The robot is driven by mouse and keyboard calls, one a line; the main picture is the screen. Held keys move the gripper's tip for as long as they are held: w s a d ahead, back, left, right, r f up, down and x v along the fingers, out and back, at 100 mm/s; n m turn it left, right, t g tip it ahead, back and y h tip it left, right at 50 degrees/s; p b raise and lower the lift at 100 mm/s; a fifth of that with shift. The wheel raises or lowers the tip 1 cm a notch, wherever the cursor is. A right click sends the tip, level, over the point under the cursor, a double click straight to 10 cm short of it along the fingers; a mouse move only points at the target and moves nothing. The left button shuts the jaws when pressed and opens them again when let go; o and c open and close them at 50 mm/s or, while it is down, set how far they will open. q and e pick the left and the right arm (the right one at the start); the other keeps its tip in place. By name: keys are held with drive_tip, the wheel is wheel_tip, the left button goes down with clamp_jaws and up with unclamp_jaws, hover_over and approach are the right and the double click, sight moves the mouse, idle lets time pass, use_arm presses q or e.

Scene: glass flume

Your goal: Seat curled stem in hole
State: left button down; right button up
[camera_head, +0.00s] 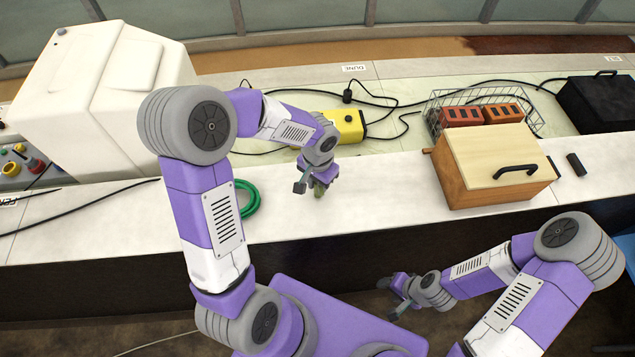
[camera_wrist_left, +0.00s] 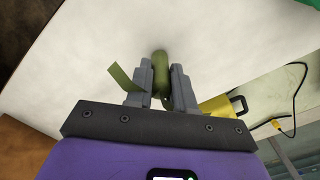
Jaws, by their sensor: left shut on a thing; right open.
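My left gripper (camera_head: 316,184) is over the white counter, pointing down. It is shut on the curled stem (camera_head: 319,189), an olive-green piece mostly hidden by the fingers in the head view. In the left wrist view, the stem (camera_wrist_left: 160,66) sits between the fingers of my left gripper (camera_wrist_left: 163,84) and sticks out past the tips. A flat green strip (camera_wrist_left: 122,77) shows beside the left finger. I cannot tell whether the stem touches the counter. My right gripper (camera_head: 396,300) is open and empty, low in front of the counter. No hole can be made out in either view.
A green hose coil (camera_head: 247,199) lies left of my left gripper. A yellow box (camera_head: 349,125) with cables is behind it. A wooden box (camera_head: 490,167) with a black handle and a wire basket (camera_head: 531,120) of bricks stand to the right. The counter between is clear.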

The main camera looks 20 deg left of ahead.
use_arm(q)
drive_tip(key=c, duration=1)
unclamp_jaws()
drive_tip(key=shift+f, duration=0.1)
